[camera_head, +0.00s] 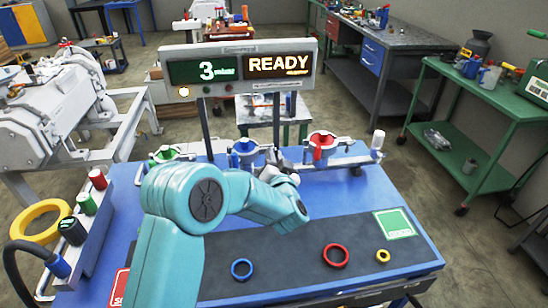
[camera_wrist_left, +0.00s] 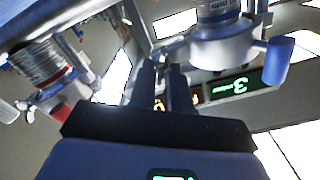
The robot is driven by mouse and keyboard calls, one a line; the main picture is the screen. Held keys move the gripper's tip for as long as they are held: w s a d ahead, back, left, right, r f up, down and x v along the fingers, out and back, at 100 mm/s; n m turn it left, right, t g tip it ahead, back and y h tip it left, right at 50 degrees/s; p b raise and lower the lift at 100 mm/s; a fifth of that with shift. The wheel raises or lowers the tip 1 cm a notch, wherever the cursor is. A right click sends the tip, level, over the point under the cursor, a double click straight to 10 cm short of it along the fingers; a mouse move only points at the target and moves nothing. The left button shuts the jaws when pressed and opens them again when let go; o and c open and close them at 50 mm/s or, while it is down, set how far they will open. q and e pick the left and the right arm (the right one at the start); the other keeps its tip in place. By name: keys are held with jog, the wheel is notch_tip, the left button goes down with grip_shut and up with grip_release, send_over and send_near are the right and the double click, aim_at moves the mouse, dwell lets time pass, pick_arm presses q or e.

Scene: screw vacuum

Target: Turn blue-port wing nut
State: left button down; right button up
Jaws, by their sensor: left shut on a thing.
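The blue port (camera_head: 246,150) stands at the back of the blue workbench in the head view, in a metal clamp. Its wing nut is hidden there behind my teal left arm and gripper. My left gripper (camera_head: 274,163) is beside the clamp's right side. In the left wrist view, the fingers of my left gripper (camera_wrist_left: 163,72) point up, close together, beside a metal clamp (camera_wrist_left: 215,45) with a blue end piece (camera_wrist_left: 277,62). They are shut on what appears to be the wing nut, mostly hidden between them. My right gripper does not show.
A green port (camera_head: 165,154) and a red port (camera_head: 322,143) flank the blue one. A sign (camera_head: 240,68) reading "3" and "READY" stands behind. Blue (camera_head: 242,261), red (camera_head: 335,246) and yellow (camera_head: 383,249) rings lie on the dark mat, with clear room between them.

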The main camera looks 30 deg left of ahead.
pick_arm(q)
jog(key=c, duration=1.3)
grip_release()
jog(key=shift+f, duration=0.1)
jog(key=b+v, duration=0.2)
jog(key=v, duration=1.4)
jog(key=shift+s+d, duration=0.1)
